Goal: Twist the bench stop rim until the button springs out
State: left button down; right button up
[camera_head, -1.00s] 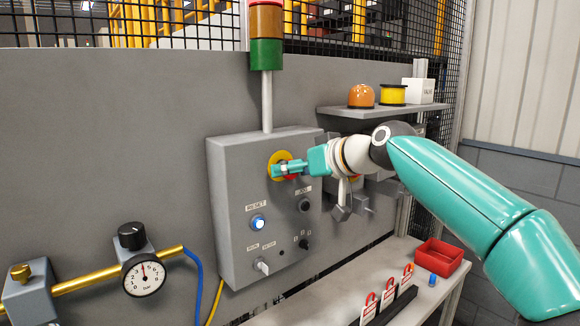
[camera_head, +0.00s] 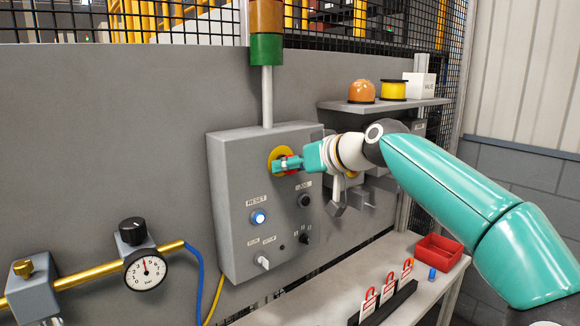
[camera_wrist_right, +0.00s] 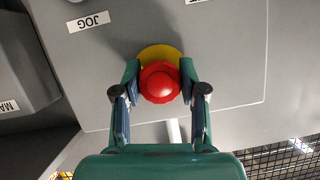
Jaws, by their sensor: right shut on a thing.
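The red bench stop button (camera_wrist_right: 160,84) sits on a round yellow backing (camera_head: 271,161) high on the grey control box (camera_head: 232,190). My right gripper (camera_head: 281,164) reaches it from the right in the head view. In the right wrist view, its two fingers (camera_wrist_right: 160,74) stand on either side of the red cap and are shut on its rim. The top of the cap shows between them. From these frames I cannot tell whether the button is pressed in or out. My left gripper is out of view.
Below are a lit blue reset button (camera_head: 258,217), a black jog knob (camera_head: 305,201) and a selector switch (camera_head: 262,261). A stack light (camera_head: 267,48) rises above. A shelf (camera_head: 425,105) stands behind my right arm. A red tray (camera_head: 438,252) is on the bench at right.

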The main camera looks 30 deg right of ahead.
jog(key=shift+d+f+m+y+b, duration=0.1)
jog(key=shift+m+y+b, duration=0.2)
jog(key=shift+m+y, duration=0.75)
jog(key=shift+m+y+b, duration=0.45)
jog(key=shift+m+y, duration=0.3)
jog(key=shift+m, duration=0.7)
jog(key=shift+t, duration=0.3)
jog(key=o, duration=1.2)
jog(key=shift+c, duration=0.2)
jog(key=v, duration=1.2)
